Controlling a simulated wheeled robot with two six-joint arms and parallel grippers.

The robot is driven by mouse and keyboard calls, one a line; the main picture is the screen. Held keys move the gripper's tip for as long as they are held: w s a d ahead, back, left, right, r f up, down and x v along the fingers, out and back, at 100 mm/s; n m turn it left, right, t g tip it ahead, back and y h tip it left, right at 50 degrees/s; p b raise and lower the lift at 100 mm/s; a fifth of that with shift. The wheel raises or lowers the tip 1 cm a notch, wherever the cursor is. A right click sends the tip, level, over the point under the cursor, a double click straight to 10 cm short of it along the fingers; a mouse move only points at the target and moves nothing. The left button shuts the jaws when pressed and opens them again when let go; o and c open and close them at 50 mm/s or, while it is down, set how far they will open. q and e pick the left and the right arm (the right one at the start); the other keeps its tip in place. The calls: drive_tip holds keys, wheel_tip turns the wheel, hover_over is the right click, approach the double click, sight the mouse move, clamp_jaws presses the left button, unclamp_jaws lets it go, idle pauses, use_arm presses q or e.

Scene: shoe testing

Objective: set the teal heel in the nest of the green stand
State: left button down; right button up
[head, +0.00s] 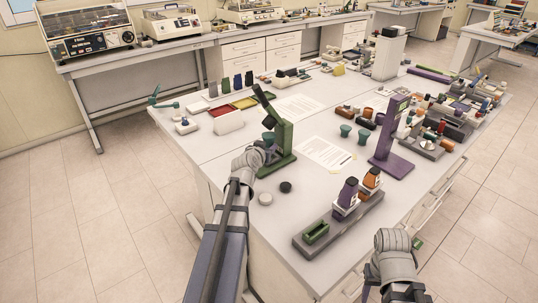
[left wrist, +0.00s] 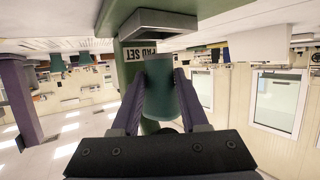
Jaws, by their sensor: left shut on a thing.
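The green stand (head: 284,142) stands upright on the table, with a tilted dark green top part. My left gripper (head: 268,146) is beside it, shut on a teal heel (head: 268,136). In the left wrist view, which is upside down, the heel (left wrist: 160,88) is between the two purple fingers (left wrist: 158,100). The stand's lettered plate (left wrist: 141,51) and a grey-rimmed recess (left wrist: 158,17) show just beyond it. The heel looks apart from the recess, though the exact gap is unclear.
Two other teal heels (head: 345,130) stand near a paper sheet (head: 325,154). A purple stand (head: 391,145) is to their right. Parts crowd the right side.

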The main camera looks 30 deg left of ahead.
use_arm(q)
wheel_tip(320, 180, down, 3)
drive_tip(key=b, duration=0.2)
drive_tip(key=shift+f+b, duration=0.2)
drive_tip(key=shift+b, duration=0.2)
drive_tip(key=shift+r, duration=0.1)
drive_tip(key=shift+f, duration=0.2)
drive_tip(key=shift+c, duration=2.1)
unclamp_jaws()
